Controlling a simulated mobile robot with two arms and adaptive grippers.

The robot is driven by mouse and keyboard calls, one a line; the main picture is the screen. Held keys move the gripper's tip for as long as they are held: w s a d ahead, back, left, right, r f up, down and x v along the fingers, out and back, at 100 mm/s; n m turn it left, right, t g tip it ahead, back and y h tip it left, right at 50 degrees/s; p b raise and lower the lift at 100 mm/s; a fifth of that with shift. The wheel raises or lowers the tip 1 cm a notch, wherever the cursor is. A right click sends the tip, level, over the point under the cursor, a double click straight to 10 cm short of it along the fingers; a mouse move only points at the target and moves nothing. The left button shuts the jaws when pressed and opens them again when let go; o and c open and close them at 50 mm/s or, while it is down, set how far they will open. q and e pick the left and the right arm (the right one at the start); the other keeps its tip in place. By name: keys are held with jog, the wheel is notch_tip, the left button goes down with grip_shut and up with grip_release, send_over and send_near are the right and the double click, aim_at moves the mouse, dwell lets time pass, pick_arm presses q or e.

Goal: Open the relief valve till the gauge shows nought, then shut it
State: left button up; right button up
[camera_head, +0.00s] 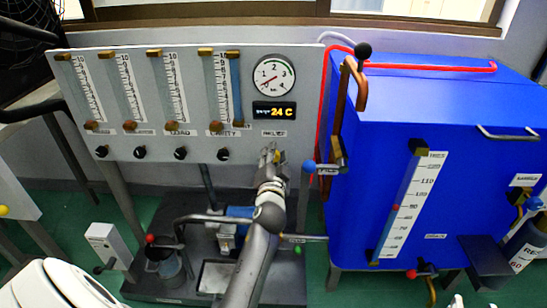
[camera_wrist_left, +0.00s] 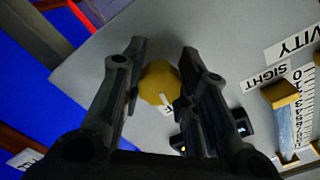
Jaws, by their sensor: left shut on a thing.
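The relief valve's round brass-yellow knob (camera_wrist_left: 159,83) sits on the grey panel (camera_head: 130,60) and shows between my left fingers in the wrist view. A small white pointer or tag is on the knob. My left gripper (camera_head: 270,153) is shut on the knob, just below the RELIEF label (camera_head: 274,133), and mostly hides it in the head view. The round pressure gauge (camera_head: 274,77) is above on the same panel. Its thin red needle points to the lower left, near the low end; the exact reading is too small to tell. My right gripper is not in view.
A digital display (camera_head: 274,111) reads 24 C. Several flow tubes stand left of the gauge, with black knobs (camera_head: 180,153) below. A blue tank (camera_head: 440,110) with pipes and a lever stands close on the right. A pump (camera_head: 235,222) is below.

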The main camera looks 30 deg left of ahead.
pick_arm(q)
jog(key=shift+f, duration=0.15)
jog(key=o, duration=1)
